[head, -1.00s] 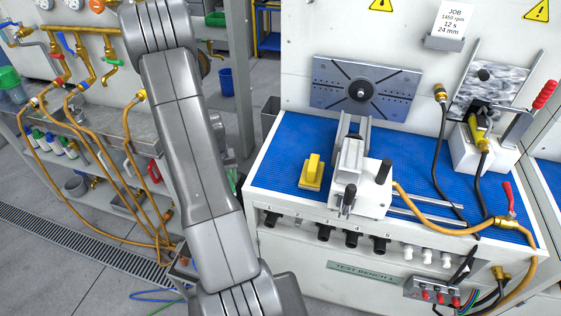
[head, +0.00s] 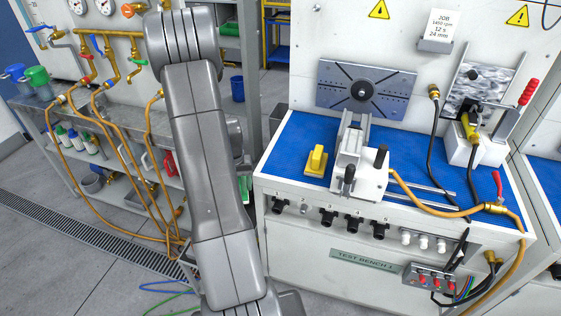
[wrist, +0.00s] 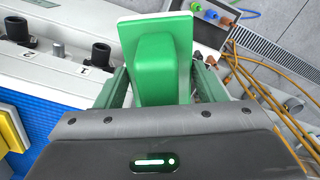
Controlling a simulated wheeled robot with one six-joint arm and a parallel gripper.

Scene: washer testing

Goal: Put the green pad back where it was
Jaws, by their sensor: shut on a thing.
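The green pad (wrist: 160,60), a pale-edged plate with a raised green grip, is between the fingers of my gripper (wrist: 162,85) in the wrist view. My gripper is shut on its grip and holds it off the bench, near the bench's front left edge. In the head view my arm hides most of the gripper; only a sliver of green shows beside the arm. A similar yellow pad (head: 316,160) rests on the blue mat (head: 290,180), left of the grey-white clamp fixture (head: 358,165). It shows partly at the left of the wrist view (wrist: 12,132).
The bench front has black knobs (head: 328,217) and a red-button box (head: 424,276). An orange hose (head: 430,208) and rods lie across the mat's right. The slotted plate (head: 366,88) is at the back. Shelves with orange hoses (head: 95,125) stand left. Mat left of the yellow pad is clear.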

